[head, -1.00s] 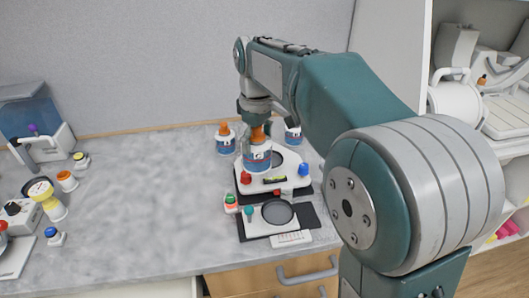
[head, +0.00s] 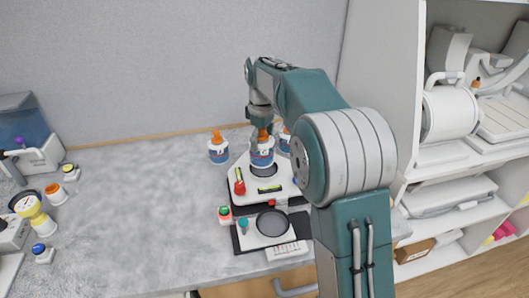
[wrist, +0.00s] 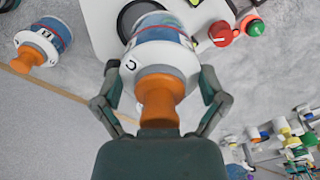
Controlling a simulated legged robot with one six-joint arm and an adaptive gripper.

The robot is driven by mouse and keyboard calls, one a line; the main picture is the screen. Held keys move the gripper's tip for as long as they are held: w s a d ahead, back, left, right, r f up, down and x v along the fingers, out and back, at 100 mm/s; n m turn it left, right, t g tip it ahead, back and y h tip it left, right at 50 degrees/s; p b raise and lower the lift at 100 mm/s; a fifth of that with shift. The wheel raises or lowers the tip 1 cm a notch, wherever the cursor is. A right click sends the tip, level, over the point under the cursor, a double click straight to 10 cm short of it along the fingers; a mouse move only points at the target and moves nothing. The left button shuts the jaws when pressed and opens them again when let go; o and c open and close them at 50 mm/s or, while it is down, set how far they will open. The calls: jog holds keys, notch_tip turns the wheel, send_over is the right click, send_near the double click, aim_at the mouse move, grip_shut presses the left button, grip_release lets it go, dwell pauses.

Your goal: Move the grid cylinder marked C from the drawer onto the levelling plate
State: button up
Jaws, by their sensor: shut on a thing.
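The grid cylinder marked C (head: 262,157) has a blue and white body, a white collar and an orange knob. In the wrist view its letter C shows on the collar of the cylinder (wrist: 155,58). My gripper (head: 262,140) is shut on it from the knob side; both fingers show beside the collar in the wrist view (wrist: 158,82). The cylinder is upright at the dark round seat of the white levelling plate (head: 286,186). Whether its base touches the plate is unclear. The plate has a red knob and a green-yellow level.
Similar orange-topped cylinders stand behind, left (head: 218,152) and right (head: 285,143). A white unit with a dark disc (head: 272,223) lies in front of the plate. A small red-green item (head: 225,214) is beside it.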

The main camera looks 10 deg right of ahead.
aim_at(264, 153)
jog(key=shift+w+d+f, duration=0.15)
jog(key=shift+w+f, duration=0.3)
jog(key=shift+f, duration=0.15)
jog(key=shift+w+d+f, duration=0.15)
jog(key=shift+w+f, duration=0.25)
jog(key=shift+f, duration=0.15)
jog(key=shift+w+d+f, duration=0.1)
jog(key=shift+w+f, duration=0.05)
jog(key=shift+f, duration=0.75)
jog(key=shift+w+d+f, duration=0.1)
jog(key=shift+f, duration=0.8)
jog(key=shift+f, duration=0.2)
jog(key=o, duration=1)
jog(key=shift+c, duration=0.2)
